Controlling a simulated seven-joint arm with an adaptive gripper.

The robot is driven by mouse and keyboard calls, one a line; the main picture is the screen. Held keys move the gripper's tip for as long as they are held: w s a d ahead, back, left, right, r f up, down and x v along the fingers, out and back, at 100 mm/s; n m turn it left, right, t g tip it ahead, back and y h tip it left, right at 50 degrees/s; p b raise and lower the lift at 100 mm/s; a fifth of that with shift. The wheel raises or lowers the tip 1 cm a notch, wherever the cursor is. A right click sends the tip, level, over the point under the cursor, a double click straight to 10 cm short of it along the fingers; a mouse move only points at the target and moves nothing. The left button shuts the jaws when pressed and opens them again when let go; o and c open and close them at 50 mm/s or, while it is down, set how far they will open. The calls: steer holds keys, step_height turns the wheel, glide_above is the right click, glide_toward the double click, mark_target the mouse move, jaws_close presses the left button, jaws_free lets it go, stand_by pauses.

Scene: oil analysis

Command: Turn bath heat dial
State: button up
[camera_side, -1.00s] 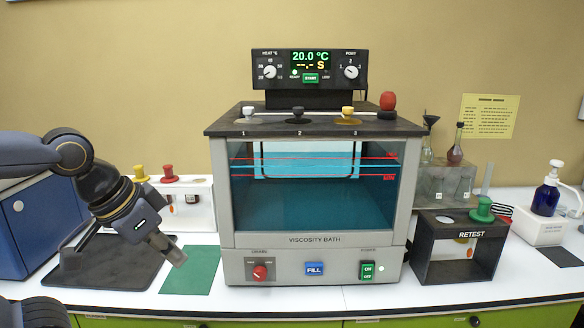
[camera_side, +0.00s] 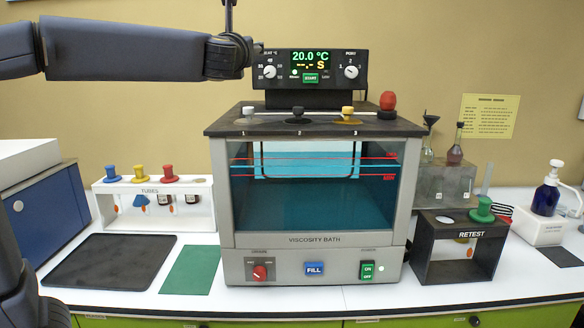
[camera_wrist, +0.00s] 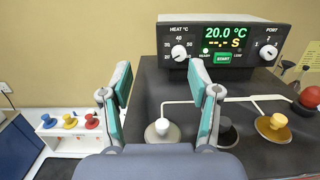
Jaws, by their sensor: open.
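The heat dial (camera_side: 269,72) is a small white knob at the left of the black control panel (camera_side: 325,93), under the label HEAT. It shows from nearer in the wrist view (camera_wrist: 179,52). The green readout (camera_wrist: 224,38) says 20.0 °C. In the wrist view my gripper (camera_wrist: 158,78) is open and empty, its two teal-lined fingers apart. The dial appears just left of the right fingertip and beyond it, with no visible contact. In the side view my wrist is just left of the panel; I cannot make out the fingers there.
The viscosity bath (camera_side: 300,240) stands below the panel, with white, black and yellow stoppers and a red knob (camera_side: 388,100) on its dark top. The port dial (camera_side: 351,72) is at the panel's right. A tube rack (camera_side: 205,215) stands left, a RETEST stand (camera_side: 433,265) right.

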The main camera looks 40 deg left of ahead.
steer(key=g, duration=0.1)
glide_toward(270, 72)
steer(key=shift+h, duration=0.3)
steer(key=x, duration=0.9)
steer(key=shift+w+a+r, duration=0.1)
steer(key=shift+a+r, duration=0.1)
steer(key=shift+a, duration=0.15)
steer(key=c, duration=1.2)
